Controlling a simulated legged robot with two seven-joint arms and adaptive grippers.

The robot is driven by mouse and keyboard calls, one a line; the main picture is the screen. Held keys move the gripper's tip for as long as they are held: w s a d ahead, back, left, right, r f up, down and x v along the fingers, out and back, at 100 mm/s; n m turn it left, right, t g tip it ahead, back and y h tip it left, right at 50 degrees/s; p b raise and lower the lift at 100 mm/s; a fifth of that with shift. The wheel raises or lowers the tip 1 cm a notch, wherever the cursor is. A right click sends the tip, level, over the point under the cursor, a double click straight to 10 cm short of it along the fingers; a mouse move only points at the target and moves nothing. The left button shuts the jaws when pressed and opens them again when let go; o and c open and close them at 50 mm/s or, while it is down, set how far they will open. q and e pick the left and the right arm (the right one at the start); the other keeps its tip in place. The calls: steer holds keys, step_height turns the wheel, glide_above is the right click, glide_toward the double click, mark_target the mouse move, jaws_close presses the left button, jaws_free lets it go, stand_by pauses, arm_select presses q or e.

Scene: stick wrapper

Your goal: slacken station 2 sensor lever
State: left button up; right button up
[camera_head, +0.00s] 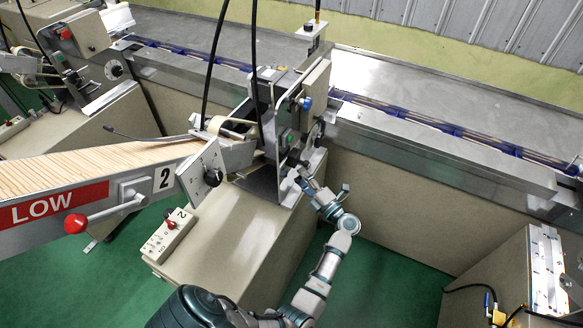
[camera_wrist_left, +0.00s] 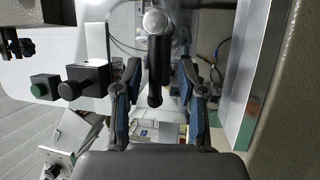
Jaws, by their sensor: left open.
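My left gripper (camera_head: 310,184) is at the machine's lower right side. In the left wrist view my left gripper (camera_wrist_left: 160,72) is open, its blue-padded fingers apart. A black lever with a round silver end (camera_wrist_left: 156,22) lies between the fingers, with a visible gap on each side. I cannot tell for certain that it is the sensor lever. It is too small to make out in the head view. My right gripper is out of view.
A black knob (camera_wrist_left: 70,90) and a green button (camera_wrist_left: 41,90) are left of the fingers. A red-knobbed handle (camera_head: 76,223) is on the LOW chute (camera_head: 55,205). A control box (camera_head: 168,235) sits on the cabinet. Cables hang above; the conveyor (camera_head: 440,150) runs behind.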

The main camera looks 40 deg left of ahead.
arm_select(q)
steer(key=shift+a+r, duration=0.25)
steer(key=shift+r, duration=0.05)
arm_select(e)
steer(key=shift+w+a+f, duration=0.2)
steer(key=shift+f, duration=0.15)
arm_select(q)
steer(key=shift+a+f, duration=0.1)
steer(key=shift+a, duration=0.25)
jaws_close()
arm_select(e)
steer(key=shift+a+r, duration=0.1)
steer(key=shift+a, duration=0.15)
arm_select(q)
steer(key=shift+d+f, duration=0.1)
